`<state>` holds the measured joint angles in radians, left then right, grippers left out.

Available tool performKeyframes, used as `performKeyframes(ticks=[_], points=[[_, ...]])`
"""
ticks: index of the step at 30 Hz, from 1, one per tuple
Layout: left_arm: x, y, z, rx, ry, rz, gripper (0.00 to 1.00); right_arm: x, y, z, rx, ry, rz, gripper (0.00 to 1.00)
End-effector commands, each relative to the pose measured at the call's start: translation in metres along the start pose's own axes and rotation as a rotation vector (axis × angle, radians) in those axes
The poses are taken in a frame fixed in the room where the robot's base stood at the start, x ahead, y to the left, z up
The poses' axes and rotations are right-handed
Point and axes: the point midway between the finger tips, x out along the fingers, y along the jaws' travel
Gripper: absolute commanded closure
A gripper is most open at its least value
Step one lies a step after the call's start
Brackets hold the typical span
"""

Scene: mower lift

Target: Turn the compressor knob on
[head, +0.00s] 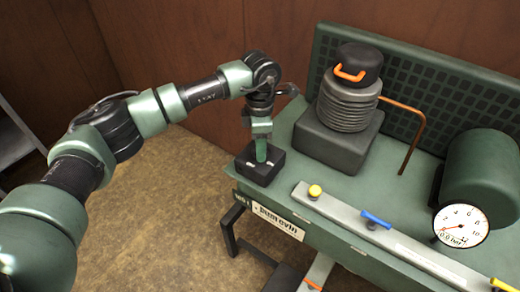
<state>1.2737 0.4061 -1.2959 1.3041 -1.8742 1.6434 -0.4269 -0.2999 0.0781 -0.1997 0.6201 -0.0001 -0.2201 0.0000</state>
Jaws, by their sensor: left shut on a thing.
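The compressor knob (261,151) is a small green upright piece on a black switch box (260,172) at the left corner of the green compressor bench (240,188). My left gripper (261,138) comes down on it from above and is shut on it. The fingers partly hide the knob, so its exact turn angle is hard to tell. The round white gauge (462,226) at the right has a red needle and reads 0.0 bar. My right gripper is not in view.
A black ribbed pump with an orange handle (350,90) stands behind the box, with a copper pipe (408,135) beside it. A green tank (483,175) is at the right. A grey rail (335,208) carries a yellow knob (315,191) and a blue lever (376,220).

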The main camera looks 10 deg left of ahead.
Motion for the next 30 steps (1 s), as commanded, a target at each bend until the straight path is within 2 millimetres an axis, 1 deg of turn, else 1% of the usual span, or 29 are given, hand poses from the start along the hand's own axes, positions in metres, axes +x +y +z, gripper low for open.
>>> performKeyframes(ticks=[1,3,15,21,30], points=[[0.002,0.001,0.000,-0.045,-0.001,0.002,0.97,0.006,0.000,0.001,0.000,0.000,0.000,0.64],[0.002,0.001,0.000,-0.111,-0.001,0.002,0.97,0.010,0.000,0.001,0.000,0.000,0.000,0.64],[0.001,0.001,0.000,-0.465,-0.001,0.003,0.97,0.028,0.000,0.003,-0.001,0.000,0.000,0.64],[0.000,0.001,0.000,-0.591,-0.001,0.003,0.97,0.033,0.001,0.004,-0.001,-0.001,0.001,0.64],[-0.001,0.001,0.000,-0.690,-0.002,0.003,0.97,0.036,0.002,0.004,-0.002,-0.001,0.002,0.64]])
